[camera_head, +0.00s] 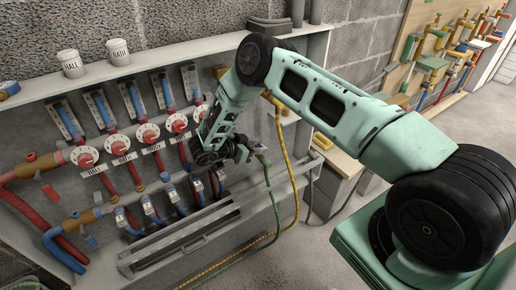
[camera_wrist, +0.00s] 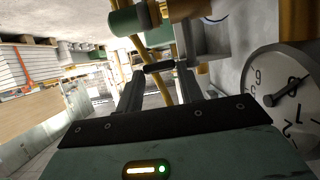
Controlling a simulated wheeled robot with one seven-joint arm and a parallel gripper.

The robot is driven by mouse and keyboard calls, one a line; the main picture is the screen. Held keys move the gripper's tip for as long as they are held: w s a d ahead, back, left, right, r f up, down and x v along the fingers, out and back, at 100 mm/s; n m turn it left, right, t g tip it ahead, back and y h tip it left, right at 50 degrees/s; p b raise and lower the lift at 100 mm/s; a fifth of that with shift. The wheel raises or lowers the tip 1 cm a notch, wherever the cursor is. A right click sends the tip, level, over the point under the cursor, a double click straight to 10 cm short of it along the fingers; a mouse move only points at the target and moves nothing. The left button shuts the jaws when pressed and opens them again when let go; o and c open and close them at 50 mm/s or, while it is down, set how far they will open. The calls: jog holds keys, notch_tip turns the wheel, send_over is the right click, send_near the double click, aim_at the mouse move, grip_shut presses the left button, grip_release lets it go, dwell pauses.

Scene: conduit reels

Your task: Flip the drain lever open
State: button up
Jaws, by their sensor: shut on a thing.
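My gripper (camera_wrist: 158,75) is at the right end of the manifold, and it also shows in the head view (camera_head: 247,150). In the wrist view, its two fingers are close around a small dark piece, which looks like the drain lever (camera_wrist: 158,67). It lies crosswise between the fingertips, in front of a yellow hose or pipe. In the head view the arm and gripper hide most of the lever, so its angle is unclear. A green hose (camera_head: 275,208) hangs down from beside the gripper.
A round gauge (camera_wrist: 283,98) stands close to the right of my gripper. The manifold's red dials (camera_head: 120,145) and blue-ended pipes fill the cabinet to the left. A yellow hose (camera_head: 288,160) hangs just right of my gripper.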

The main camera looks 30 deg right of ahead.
dwell(0.5)
jog(key=o, duration=1)
jog(key=b+v, duration=0.1)
jog(key=v, duration=1.6)
jog(key=shift+a+b, duration=0.25)
jog(key=shift+b, duration=0.05)
jog(key=shift+w, duration=0.15)
